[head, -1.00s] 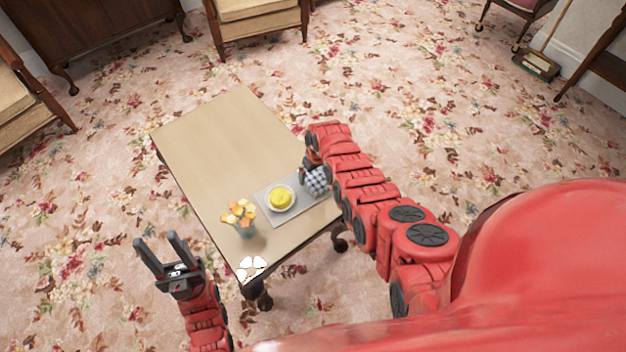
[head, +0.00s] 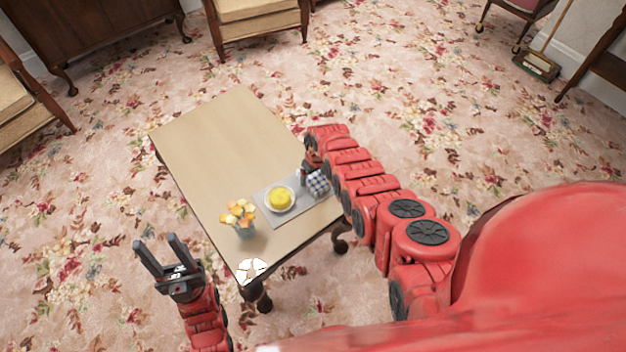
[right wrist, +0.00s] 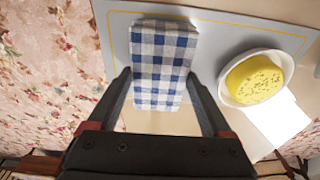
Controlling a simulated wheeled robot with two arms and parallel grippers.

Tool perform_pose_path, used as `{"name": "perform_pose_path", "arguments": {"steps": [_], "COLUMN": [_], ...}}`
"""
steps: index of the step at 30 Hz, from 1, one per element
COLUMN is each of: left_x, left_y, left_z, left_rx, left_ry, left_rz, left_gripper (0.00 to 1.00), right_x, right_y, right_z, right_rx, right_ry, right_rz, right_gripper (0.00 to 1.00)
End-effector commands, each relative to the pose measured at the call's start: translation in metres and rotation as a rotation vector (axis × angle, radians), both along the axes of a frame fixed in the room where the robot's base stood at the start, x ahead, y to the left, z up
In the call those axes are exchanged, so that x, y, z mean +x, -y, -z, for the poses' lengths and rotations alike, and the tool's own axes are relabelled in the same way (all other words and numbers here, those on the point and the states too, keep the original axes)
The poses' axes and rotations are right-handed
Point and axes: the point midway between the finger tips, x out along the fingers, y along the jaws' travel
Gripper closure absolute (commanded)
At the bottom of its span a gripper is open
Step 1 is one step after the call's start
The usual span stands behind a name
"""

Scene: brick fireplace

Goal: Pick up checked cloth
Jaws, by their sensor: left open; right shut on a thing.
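The blue-and-white checked cloth (head: 318,184) lies at the right end of a grey mat (head: 266,196) on the low table. In the right wrist view the cloth (right wrist: 162,60) is a flat folded strip. My right gripper (right wrist: 159,76) is shut on it, one finger along each long side. In the head view that gripper is mostly hidden by its own arm. My left gripper (head: 156,240) is open and empty, off the table's front left corner.
A white bowl with a yellow item (head: 281,199) stands on the mat, left of the cloth. A vase of orange flowers (head: 239,215) and a white flower-shaped item (head: 251,270) are near the table's front edge. The table's far part (head: 225,130) is bare.

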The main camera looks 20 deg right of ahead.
Motion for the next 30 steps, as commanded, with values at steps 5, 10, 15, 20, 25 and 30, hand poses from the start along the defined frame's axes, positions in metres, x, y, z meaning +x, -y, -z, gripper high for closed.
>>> {"name": "perform_pose_path", "arguments": {"steps": [5,10,15,20,25,30], "left_x": [0.0,0.0,0.0,0.0,0.0,0.0], "left_y": [0.0,0.0,0.0,0.0,0.0,0.0], "left_z": [0.0,-0.002,-0.008,-0.011,-0.013,-0.013], "left_rx": [0.0,0.0,0.0,0.0,0.0,0.0], "left_ry": [0.0,0.0,0.0,0.0,0.0,0.0], "left_rz": [0.0,0.0,0.0,0.0,0.0,0.0], "left_gripper": [0.5,0.5,0.5,0.5,0.5,0.5], "right_x": [0.0,0.001,-0.001,0.001,-0.018,-0.041], "right_y": [0.0,0.0,0.0,0.0,-0.011,-0.026], "right_z": [0.0,-0.003,-0.013,-0.032,-0.035,-0.038], "right_rx": [0.0,0.001,0.001,0.0,0.001,0.001], "right_ry": [0.0,0.002,-0.001,0.005,-0.001,0.001], "right_rz": [0.0,0.0,0.001,0.001,-0.001,-0.001], "right_gripper": [0.71,0.71,0.71,0.71,0.71,0.71]}}
